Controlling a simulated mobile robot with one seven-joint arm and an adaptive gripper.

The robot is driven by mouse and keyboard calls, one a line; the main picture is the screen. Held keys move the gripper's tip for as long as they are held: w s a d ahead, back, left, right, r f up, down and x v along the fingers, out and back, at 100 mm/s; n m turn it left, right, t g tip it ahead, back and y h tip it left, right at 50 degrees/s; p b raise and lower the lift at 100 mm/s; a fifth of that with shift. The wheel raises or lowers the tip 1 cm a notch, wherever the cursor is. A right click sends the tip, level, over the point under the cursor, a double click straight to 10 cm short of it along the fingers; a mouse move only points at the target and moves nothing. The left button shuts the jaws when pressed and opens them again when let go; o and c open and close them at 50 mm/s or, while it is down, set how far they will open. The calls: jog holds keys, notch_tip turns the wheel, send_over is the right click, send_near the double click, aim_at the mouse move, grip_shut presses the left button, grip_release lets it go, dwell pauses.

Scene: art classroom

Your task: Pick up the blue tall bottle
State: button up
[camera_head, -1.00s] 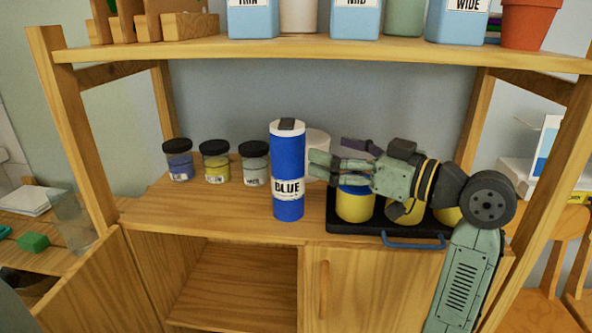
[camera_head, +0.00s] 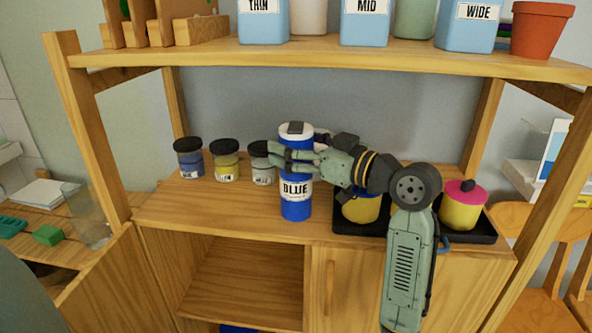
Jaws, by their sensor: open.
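The blue tall bottle (camera_head: 296,205) stands upright on the shelf's middle board. It has a white cap with a dark top and a white label reading "BLUE". My gripper (camera_head: 284,157) comes in from the right at the bottle's upper half, above the label. Its fingers are open and reach across the front of the bottle, covering part of it. The far finger is mostly hidden behind the bottle, and I cannot tell whether either finger touches it.
Several small dark-lidded jars (camera_head: 225,163) stand to the left, one close to my fingertips. A black tray (camera_head: 487,230) with yellow pots (camera_head: 459,213) is on the right, under my arm. The upper shelf (camera_head: 330,52) holds labelled blue containers (camera_head: 365,25) and an orange pot (camera_head: 541,30).

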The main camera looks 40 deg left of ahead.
jog(key=shift+c, duration=0.3)
grip_shut()
dwell(0.7)
jog(key=shift+d, duration=0.1)
